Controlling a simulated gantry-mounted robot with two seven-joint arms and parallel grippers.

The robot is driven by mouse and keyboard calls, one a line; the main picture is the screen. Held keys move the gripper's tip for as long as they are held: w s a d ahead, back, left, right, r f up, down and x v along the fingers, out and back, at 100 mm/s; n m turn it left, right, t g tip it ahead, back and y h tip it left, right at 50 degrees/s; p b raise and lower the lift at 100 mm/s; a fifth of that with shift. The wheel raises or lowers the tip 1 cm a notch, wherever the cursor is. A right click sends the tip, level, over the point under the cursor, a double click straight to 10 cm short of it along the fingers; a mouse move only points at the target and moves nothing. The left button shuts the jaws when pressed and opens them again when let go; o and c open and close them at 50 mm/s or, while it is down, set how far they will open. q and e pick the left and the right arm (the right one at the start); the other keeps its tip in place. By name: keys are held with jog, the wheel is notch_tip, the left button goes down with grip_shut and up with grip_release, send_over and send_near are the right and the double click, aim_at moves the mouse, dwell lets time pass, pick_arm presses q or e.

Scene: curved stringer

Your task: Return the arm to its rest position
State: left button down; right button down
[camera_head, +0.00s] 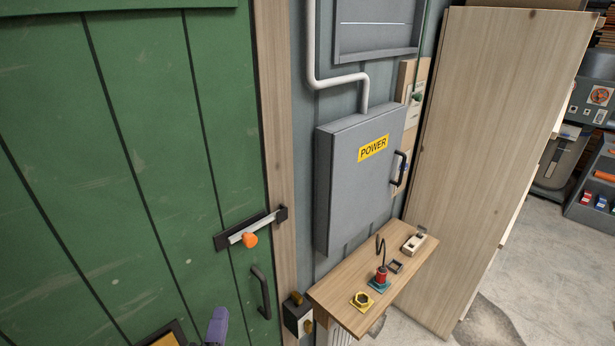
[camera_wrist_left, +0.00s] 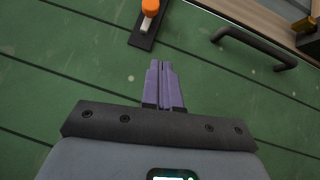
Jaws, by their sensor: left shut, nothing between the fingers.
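My left gripper (camera_head: 217,325) shows as a purple fingertip at the bottom of the head view, in front of the green door (camera_head: 120,150). In the left wrist view its two purple fingers (camera_wrist_left: 162,65) are together with nothing between them. They point toward the door, below a bolt with an orange knob (camera_wrist_left: 150,7). They look apart from the bolt and from the dark door handle (camera_wrist_left: 255,50). In the head view the bolt (camera_head: 250,228) sits on the door above the handle (camera_head: 261,291). My right gripper is in neither view.
A grey POWER box (camera_head: 350,190), shut, hangs on the wall right of the door. A wooden shelf (camera_head: 340,290) below it carries several small items. A tall wooden panel (camera_head: 475,130) stands at the right. A small box (camera_head: 298,315) is mounted beside the door frame.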

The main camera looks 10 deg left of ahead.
pick_arm(q)
jog(key=s+d+f+m+g+h, duration=0.1)
jog(key=s+f+m+g+h, duration=0.1)
jog(key=s+f+m+g, duration=0.8)
jog(key=s+d+f+m+g+h, duration=0.1)
jog(key=s+f+m+g, duration=0.4)
jog(key=s+f+m, duration=0.55)
notch_tip(320, 180, up, 20)
jog(key=s+m+p, duration=0.2)
jog(key=m+p, duration=0.1)
jog(key=p, duration=1.4)
jog(key=shift+s+f+g+p, duration=0.15)
jog(key=shift+s+g+p, duration=0.15)
jog(key=shift+p, duration=0.1)
